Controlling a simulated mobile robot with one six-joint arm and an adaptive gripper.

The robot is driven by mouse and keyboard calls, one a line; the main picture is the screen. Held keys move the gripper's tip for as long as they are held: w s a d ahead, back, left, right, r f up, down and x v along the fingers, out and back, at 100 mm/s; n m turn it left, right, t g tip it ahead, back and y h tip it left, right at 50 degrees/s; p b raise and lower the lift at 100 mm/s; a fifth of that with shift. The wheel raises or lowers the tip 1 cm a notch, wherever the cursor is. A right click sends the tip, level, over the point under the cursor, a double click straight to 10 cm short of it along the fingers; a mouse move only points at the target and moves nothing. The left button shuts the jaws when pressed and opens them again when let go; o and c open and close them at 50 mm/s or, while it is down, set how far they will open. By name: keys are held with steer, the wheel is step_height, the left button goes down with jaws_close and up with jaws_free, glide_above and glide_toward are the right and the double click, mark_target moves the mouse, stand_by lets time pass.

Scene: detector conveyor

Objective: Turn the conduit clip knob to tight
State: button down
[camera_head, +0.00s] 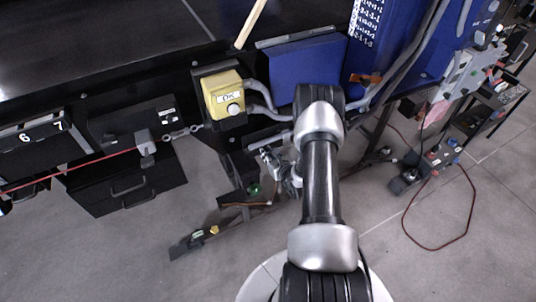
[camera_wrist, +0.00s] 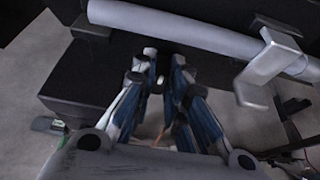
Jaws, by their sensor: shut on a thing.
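A grey conduit pipe (camera_wrist: 185,30) runs across the top of the wrist view, and part of it shows in the head view (camera_head: 268,142). A grey bent bracket (camera_wrist: 262,68), perhaps part of the clip, sits against the pipe's right part. My gripper (camera_wrist: 163,62) is just below the pipe, its fingers close together around the conduit clip knob. Only a small pale bit between the fingers shows; the knob is mostly hidden and its setting cannot be read. In the head view my gripper (camera_head: 268,158) is under the conveyor edge, partly covered by my arm.
A yellow button box (camera_head: 222,97) is mounted above and left of my gripper. A blue panel (camera_head: 305,62) stands behind my arm. Black drawers (camera_head: 125,190) are at the left. A red cable (camera_head: 440,247) lies on the open floor at the right.

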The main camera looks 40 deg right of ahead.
steer(key=shift+d+m, duration=0.1)
steer(key=shift+m, duration=0.2)
steer(key=shift+s+d+f+m+t+y+b, duration=0.15)
steer(key=shift+m+t+y+b, duration=1)
steer(key=shift+m, duration=1)
steer(key=shift+w+d+f+m+t+y+b, duration=0.15)
steer(key=shift+m+t+y+b, duration=0.5)
steer(key=shift+m+b, duration=1.2)
steer(key=shift+s+d+f+m+t+y+b, duration=0.15)
steer(key=shift+m+t+y+b, duration=0.7)
steer(key=shift+m, duration=1.55)
steer(key=shift+g+y, duration=0.25)
steer(key=c, duration=1.6)
jaws_free()
